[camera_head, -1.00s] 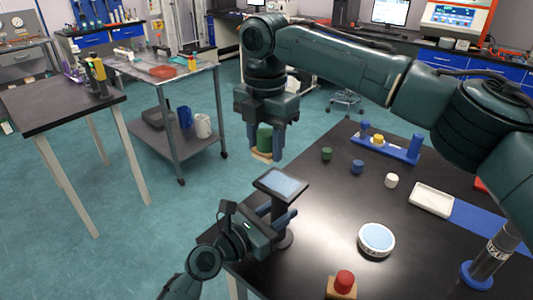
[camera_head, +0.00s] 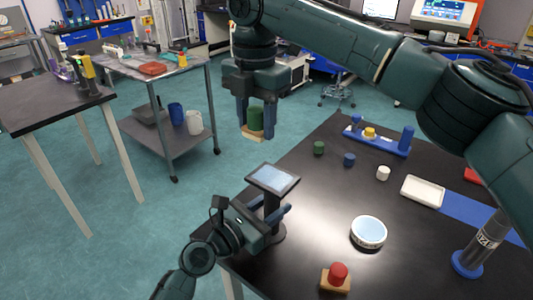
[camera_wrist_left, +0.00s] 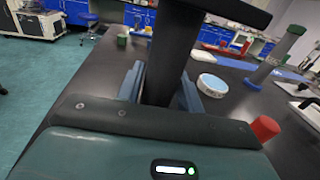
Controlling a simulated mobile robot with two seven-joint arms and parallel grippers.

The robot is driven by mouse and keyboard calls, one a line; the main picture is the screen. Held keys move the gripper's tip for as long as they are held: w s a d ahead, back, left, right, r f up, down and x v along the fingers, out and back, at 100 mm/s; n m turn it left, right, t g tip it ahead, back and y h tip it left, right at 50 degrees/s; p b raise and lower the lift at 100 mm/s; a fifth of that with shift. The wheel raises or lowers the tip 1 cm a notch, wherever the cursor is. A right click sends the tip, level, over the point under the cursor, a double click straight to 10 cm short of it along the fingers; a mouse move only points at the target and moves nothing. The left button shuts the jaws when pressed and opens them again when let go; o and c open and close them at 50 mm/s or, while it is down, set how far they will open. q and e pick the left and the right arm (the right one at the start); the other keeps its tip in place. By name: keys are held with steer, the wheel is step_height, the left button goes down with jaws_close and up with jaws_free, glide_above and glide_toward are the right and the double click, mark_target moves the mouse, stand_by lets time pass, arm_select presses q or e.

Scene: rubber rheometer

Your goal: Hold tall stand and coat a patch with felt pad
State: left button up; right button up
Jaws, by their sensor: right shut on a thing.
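The tall stand has a dark tilted top plate (camera_head: 250,183) bearing a light blue patch (camera_head: 273,178) and a dark post on a round foot. It stands at the table's left corner. My left gripper (camera_head: 275,212) has its blue fingers on either side of the post; the post (camera_wrist_left: 172,65) also shows between them in the left wrist view. I cannot tell whether they press on it. My right gripper (camera_head: 256,122) is shut on the felt pad (camera_head: 255,119), a green grip with a beige underside. The pad hangs above the plate and slightly left of it, clear of it.
On the black table (camera_head: 310,215) are a round white dish with blue contents (camera_head: 368,232), a red knob on a wooden block (camera_head: 338,275), a white tray (camera_head: 422,191), several small pegs and a blue rack (camera_head: 390,145).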

arm_select(q)
steer(key=o, duration=0.4)
steer(key=v, duration=1.2)
